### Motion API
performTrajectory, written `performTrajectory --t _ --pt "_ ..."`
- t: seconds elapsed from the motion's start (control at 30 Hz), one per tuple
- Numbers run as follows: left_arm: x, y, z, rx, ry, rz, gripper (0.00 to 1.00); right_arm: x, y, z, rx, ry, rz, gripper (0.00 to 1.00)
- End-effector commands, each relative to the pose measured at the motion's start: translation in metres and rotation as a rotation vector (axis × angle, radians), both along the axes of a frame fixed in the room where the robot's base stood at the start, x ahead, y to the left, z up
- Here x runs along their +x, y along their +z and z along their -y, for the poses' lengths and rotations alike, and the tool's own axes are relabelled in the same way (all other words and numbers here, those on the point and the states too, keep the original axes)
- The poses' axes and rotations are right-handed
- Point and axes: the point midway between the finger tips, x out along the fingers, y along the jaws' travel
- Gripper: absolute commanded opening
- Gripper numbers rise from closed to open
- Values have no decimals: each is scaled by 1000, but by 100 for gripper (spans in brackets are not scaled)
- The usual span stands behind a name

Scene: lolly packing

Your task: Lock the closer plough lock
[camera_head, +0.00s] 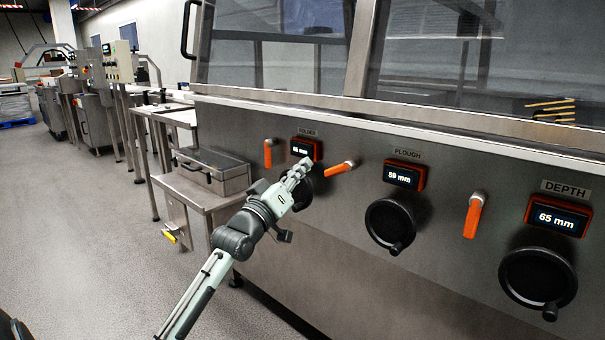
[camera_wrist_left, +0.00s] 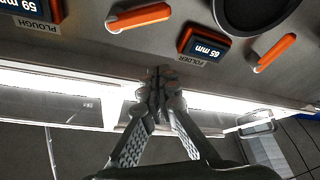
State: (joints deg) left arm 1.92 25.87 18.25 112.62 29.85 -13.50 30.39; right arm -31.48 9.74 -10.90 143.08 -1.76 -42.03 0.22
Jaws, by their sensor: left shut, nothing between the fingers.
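The plough lock is an orange lever (camera_head: 338,169) left of the plough display (camera_head: 404,175). It lies nearly level, its free end pointing left and slightly down. It also shows as a lever (camera_wrist_left: 140,17) at the top of the left wrist view. My left gripper (camera_head: 303,166) is shut and empty, in front of the panel by the folder display (camera_head: 306,149), left of the plough lever. In the wrist view its fingertips (camera_wrist_left: 158,82) are together, apart from the lever. My right gripper is not in view.
The folder lever (camera_head: 268,154) and the depth lever (camera_head: 474,215) hang down. Black handwheels (camera_head: 390,222) and (camera_head: 538,278) project from the panel below the displays. A metal box (camera_head: 212,172) sits on a side table at left. Open floor lies at lower left.

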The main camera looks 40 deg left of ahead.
Motion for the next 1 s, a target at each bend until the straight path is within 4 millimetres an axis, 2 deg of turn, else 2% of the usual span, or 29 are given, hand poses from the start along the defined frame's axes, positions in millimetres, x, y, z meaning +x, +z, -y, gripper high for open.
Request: performTrajectory --t 0.2,0.33,0.4,0.6,1.0 --pt "47 16 -5 2 2 2 0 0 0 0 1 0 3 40" --pt "69 18 -6 0 0 -1 0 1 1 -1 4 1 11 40" --pt "66 3 2 -3 -1 -4 0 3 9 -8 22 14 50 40" --pt "64 -12 12 1 0 -2 0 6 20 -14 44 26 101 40" --pt "64 -15 14 2 1 -2 0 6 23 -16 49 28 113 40"
